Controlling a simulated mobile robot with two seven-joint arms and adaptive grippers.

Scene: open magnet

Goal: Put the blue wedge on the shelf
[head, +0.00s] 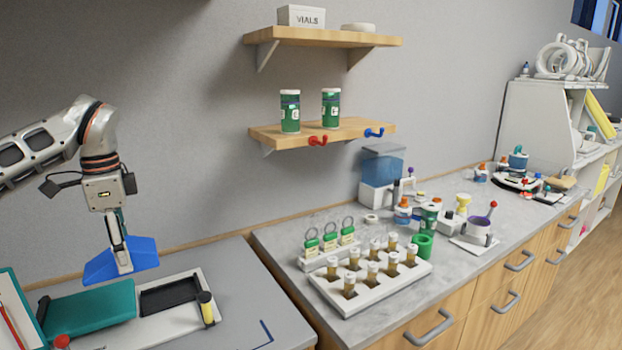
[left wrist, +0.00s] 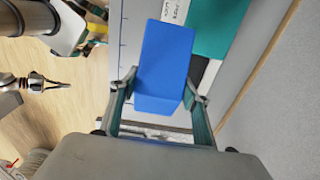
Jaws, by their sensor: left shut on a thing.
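The blue wedge (head: 146,252) is between the fingers of my left gripper (head: 120,250), at the left of the head view. The gripper points down and is shut on the wedge, holding it above the tray area. In the left wrist view the blue wedge (left wrist: 166,62) fills the space between the two fingers of my left gripper (left wrist: 158,98). Two wooden shelves are on the wall: a lower shelf (head: 352,131) and an upper shelf (head: 340,39). My right gripper (left wrist: 50,85) seems to show at the left of the left wrist view; its fingers are unclear.
Two green containers (head: 290,112) stand on the lower shelf, with red and blue hooks at its front edge. A VIALS box (head: 301,16) is on the upper shelf. A vial rack (head: 370,292) stands on the counter.

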